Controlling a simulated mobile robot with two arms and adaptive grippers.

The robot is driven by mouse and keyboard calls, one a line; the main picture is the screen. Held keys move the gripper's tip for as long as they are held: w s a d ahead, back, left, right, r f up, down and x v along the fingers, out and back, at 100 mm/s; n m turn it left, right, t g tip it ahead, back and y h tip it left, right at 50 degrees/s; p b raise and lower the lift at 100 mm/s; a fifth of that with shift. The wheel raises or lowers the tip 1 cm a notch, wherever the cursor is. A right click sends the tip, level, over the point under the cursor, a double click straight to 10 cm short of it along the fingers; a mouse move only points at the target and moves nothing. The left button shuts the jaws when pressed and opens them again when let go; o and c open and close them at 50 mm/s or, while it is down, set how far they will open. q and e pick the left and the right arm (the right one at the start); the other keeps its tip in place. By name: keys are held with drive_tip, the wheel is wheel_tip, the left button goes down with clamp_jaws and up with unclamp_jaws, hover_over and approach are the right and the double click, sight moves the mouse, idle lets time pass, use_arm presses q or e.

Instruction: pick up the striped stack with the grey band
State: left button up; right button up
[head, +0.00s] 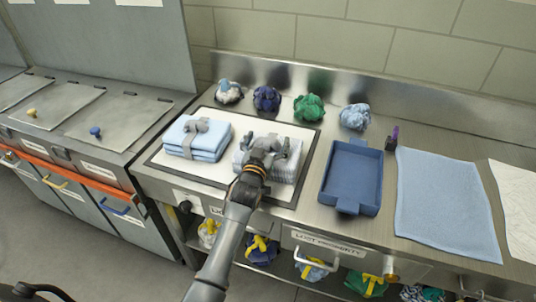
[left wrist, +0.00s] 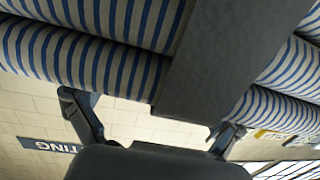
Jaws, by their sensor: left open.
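The striped stack (head: 287,174) lies on the white, dark-edged mat, partly hidden by my left gripper (head: 272,147). In the left wrist view the blue-and-white striped stack (left wrist: 80,58) fills the upper part, very close, with its wide grey band (left wrist: 215,60) running across it. My left gripper (left wrist: 156,126) is open there, with one finger to each side of the band. I cannot tell whether the fingers touch the stack. My right gripper is not in view.
A light blue stack with a grey band (head: 197,138) lies left on the same mat (head: 166,164). A blue tray (head: 352,177) stands to the right, then a blue towel (head: 440,205). Several bundled cloths, including a green one (head: 309,107), line the back.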

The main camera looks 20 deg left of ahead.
use_arm(q)
drive_tip(key=c, duration=1.6)
drive_tip(key=shift+r, duration=0.2)
drive_tip(key=c, duration=0.3)
drive_tip(key=shift+w+r, duration=0.1)
drive_tip(key=shift+r, duration=0.05)
